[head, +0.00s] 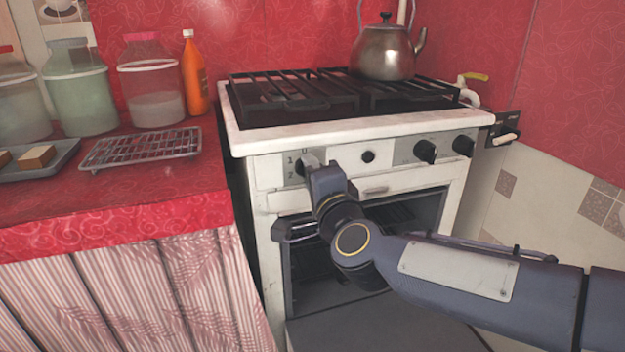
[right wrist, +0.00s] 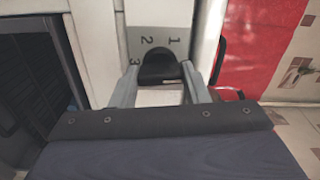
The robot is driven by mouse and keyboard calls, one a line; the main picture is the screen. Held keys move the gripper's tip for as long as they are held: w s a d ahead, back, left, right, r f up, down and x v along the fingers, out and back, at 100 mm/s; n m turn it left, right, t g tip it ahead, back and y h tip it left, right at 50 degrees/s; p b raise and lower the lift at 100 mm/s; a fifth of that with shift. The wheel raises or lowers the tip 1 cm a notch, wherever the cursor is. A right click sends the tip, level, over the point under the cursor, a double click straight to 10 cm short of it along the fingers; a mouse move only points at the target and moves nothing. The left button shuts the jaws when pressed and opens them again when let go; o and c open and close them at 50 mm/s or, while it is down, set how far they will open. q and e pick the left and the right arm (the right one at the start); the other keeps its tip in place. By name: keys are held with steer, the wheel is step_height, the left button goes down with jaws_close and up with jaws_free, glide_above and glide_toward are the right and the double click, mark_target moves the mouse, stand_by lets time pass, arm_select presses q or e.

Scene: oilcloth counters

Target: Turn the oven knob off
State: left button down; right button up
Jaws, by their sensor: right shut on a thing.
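The oven knob (right wrist: 158,68) is black and sits on a grey plate marked 1, 2 and 3, seen in the right wrist view. In the head view this knob (head: 300,169) is at the left end of the white stove's (head: 345,150) front panel, partly hidden by my gripper. My right gripper (head: 311,161) reaches it from the front. In the right wrist view its two fingers (right wrist: 158,83) stand on either side of the knob and are shut on it. The exact pointer direction is hard to read. My left gripper is not in view.
The oven door (head: 385,328) hangs open below. More black knobs (head: 426,151) sit at the panel's right. A kettle (head: 386,50) stands on the black grate (head: 290,92). The left counter (head: 130,200) holds a wire rack (head: 145,148), jars and an orange bottle (head: 194,75).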

steer(key=shift+f+m, duration=0.1)
steer(key=shift+m, duration=0.5)
steer(key=o, duration=1)
steer(key=p+v, duration=0.2)
steer(key=v, duration=0.6)
